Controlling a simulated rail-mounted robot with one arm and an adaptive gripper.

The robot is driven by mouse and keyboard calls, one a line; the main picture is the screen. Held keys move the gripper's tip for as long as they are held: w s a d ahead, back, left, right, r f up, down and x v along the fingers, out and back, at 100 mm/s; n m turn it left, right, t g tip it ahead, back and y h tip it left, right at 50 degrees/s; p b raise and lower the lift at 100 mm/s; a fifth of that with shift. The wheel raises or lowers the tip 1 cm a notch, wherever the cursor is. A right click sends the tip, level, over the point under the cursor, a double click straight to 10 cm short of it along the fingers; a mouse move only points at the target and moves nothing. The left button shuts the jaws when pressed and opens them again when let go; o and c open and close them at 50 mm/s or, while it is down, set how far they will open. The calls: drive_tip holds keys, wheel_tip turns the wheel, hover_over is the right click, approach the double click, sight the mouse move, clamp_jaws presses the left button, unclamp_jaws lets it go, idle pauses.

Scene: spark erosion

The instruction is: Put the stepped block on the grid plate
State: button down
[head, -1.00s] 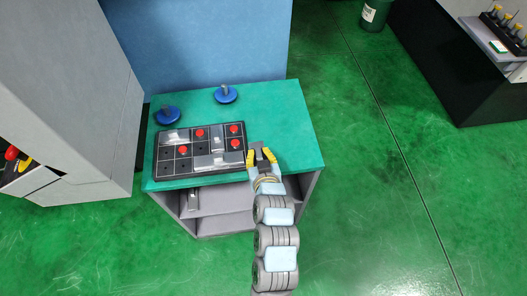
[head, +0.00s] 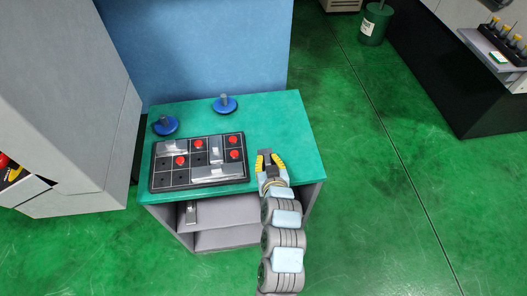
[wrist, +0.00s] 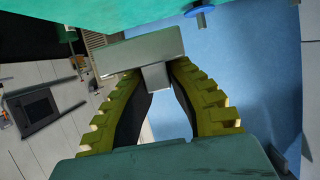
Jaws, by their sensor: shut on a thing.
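The stepped block (head: 264,156) is grey, with a wide bar and a narrower stub. My gripper (head: 269,162) is shut on it, and in the wrist view the yellow fingers hold the stub, with the wide bar (wrist: 140,52) beyond the fingertips. The black grid plate (head: 156,183) lies on the green bench top at the left. It has red round pieces and several grey blocks on it, and some cells look empty. My gripper with the block is just right of the plate, apart from it; its height over the bench is hard to tell.
Two blue discs with grey posts stand behind the plate, at the back left (head: 165,125) and back middle (head: 225,104). A blue panel (head: 195,50) rises behind the bench. A grey cabinet (head: 60,90) stands close at left. The bench top (head: 285,120) is clear at the right.

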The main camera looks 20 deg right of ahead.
sight(266, 150)
drive_tip(key=x, duration=0.6)
drive_tip(key=shift+w+d, duration=0.2)
drive_tip(key=shift+w+d+f, duration=0.2)
drive_tip(key=shift+w+f, duration=0.55)
drive_tip(key=shift+f, duration=0.1)
drive_tip(key=shift+w+d+f, duration=0.25)
drive_tip(key=shift+w+f, duration=0.5)
drive_tip(key=shift+f, duration=0.15)
drive_tip(key=shift+w+d+f, duration=0.2)
drive_tip(key=shift+w+f, duration=0.5)
drive_tip(key=shift+f, duration=0.15)
drive_tip(key=shift+w+f, duration=0.3)
drive_tip(key=shift+f, duration=0.15)
drive_tip(key=shift+w+d+f, duration=0.1)
drive_tip(key=shift+f, duration=1.3)
drive_tip(key=shift+f, duration=0.2)
drive_tip(key=c, duration=1.2)
unclamp_jaws()
